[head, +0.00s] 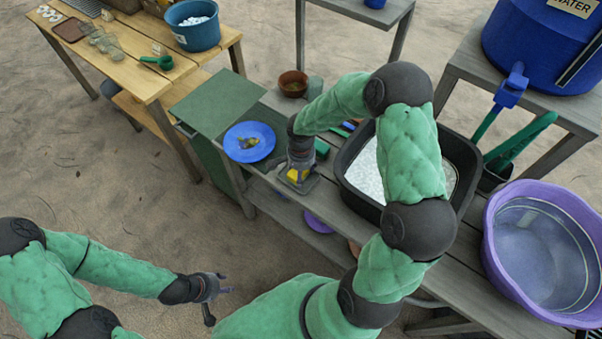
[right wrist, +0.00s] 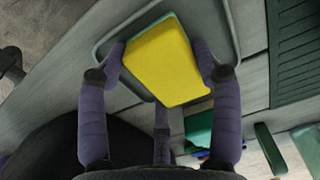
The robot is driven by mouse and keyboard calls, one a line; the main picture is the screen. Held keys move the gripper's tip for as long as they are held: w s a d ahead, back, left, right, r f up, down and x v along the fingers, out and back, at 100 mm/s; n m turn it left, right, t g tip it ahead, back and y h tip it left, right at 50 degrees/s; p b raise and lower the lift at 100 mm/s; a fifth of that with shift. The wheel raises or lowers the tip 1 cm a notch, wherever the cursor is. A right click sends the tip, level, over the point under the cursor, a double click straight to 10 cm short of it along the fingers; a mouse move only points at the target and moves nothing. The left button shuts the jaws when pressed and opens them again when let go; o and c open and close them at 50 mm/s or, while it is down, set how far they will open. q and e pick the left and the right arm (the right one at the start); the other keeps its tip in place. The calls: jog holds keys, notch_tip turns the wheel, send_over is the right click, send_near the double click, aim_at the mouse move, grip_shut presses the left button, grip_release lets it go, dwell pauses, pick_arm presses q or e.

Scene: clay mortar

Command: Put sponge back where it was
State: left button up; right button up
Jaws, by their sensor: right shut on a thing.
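The yellow sponge with a green layer (right wrist: 162,62) is between the fingers of my right gripper (right wrist: 165,75), which is shut on it. In the right wrist view a small grey tray (right wrist: 228,35) lies under and around the sponge; I cannot tell whether the sponge touches its bottom. In the head view my right gripper (head: 298,172) points down at this tray (head: 299,186) on the grey bench, and a bit of the sponge (head: 292,175) shows. My left gripper (head: 220,302) hangs over the sand, empty, its fingers apart.
A blue plate (head: 249,142) sits left of the tray and a black basin of water (head: 350,190) right of it. A brown bowl (head: 293,84) stands behind. A purple tub (head: 490,225) is at far right. Green and blue items lie close beside the tray.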

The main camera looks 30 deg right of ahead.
jog(key=o, duration=1)
jog(key=shift+f, duration=0.1)
jog(key=shift+r, duration=0.5)
notch_tip(320, 180, up, 11)
jog(key=p, duration=0.4)
jog(key=shift+r, duration=0.15)
jog(key=shift+s, duration=0.1)
